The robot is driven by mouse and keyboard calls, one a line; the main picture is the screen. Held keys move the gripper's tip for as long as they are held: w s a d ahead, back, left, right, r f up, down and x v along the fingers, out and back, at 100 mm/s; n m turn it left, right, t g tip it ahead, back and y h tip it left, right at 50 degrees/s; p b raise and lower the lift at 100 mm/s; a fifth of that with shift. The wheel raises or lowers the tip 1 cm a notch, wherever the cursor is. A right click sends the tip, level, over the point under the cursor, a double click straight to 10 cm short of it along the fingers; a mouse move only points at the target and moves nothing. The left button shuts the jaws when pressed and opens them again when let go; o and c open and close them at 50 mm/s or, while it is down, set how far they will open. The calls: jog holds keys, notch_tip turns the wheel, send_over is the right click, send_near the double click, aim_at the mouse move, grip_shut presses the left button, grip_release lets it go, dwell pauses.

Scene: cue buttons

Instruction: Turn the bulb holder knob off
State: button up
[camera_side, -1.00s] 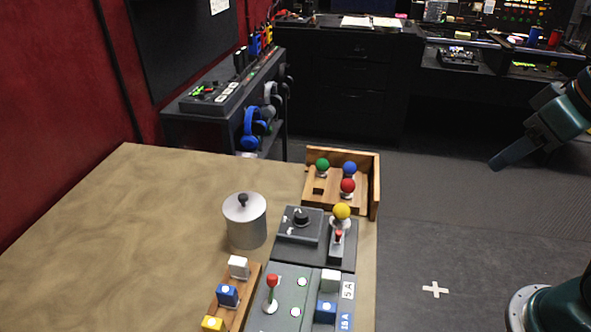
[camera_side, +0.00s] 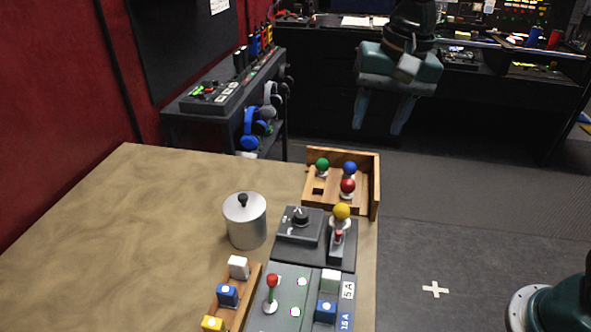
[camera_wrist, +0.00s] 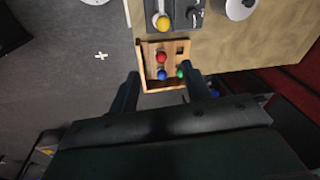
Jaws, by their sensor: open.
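The bulb holder is a dark box at the right side of the table, with a black knob (camera_side: 300,216) on its left part. A yellow bulb (camera_side: 341,212) stands upright on its right part, behind a small red-topped switch (camera_side: 338,237). In the wrist view the yellow bulb (camera_wrist: 163,22) and the knob (camera_wrist: 194,15) are near the top edge. My gripper (camera_side: 380,130) hangs in the air beyond the table's far right corner, above and behind the bulb holder. Its fingers point down, apart and empty, and in the wrist view they (camera_wrist: 165,80) flank the wooden bulb box.
A wooden box (camera_side: 374,190) with green, blue and red bulbs stands behind the holder. A silver pot (camera_side: 246,222) is to its left. In front are a panel with a red-tipped lever (camera_side: 272,283) and a wooden strip of coloured blocks (camera_side: 240,290). The table's left is clear.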

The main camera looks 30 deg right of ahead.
aim_at(301, 214)
jog(key=w+a+f+m+g, duration=0.1)
jog(key=w+a+f+m, duration=0.2)
jog(key=w+a+f, duration=0.4)
jog(key=a, duration=0.3)
jog(key=shift+m+g+h, duration=0.3)
jog(key=shift+g, duration=0.1)
jog(key=shift+d, duration=0.1)
notch_tip(301, 214, down, 14)
jog(key=shift+r, duration=0.2)
jog(key=c, duration=1)
